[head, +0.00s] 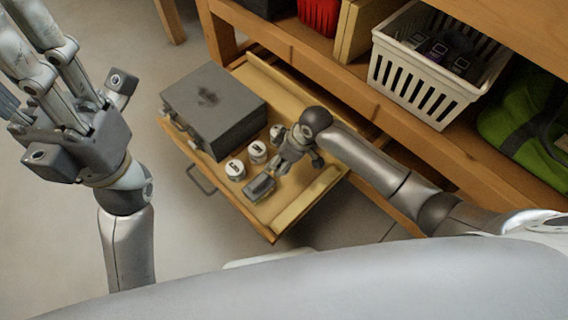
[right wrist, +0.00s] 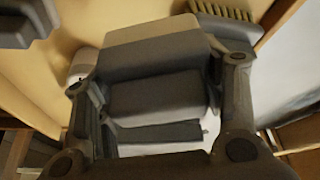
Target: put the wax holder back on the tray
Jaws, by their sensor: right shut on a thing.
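My right gripper (head: 277,167) reaches down into the open wooden drawer from the right. In the right wrist view its two fingers (right wrist: 160,110) are closed on a dark grey block (right wrist: 155,95), which I take to be the wax holder. No separate tray is clearly visible; the drawer (head: 310,203) has a light wood inside. My left gripper (head: 60,75) is raised at the upper left, away from the drawer, its fingertips partly cut off.
Two white labelled jars (head: 235,170) (head: 257,152) stand beside the block, with another white item (head: 277,132) behind. A large dark grey box (head: 213,107) fills the drawer's left side. A white basket (head: 425,70) and a green bag (head: 525,125) sit on the shelf.

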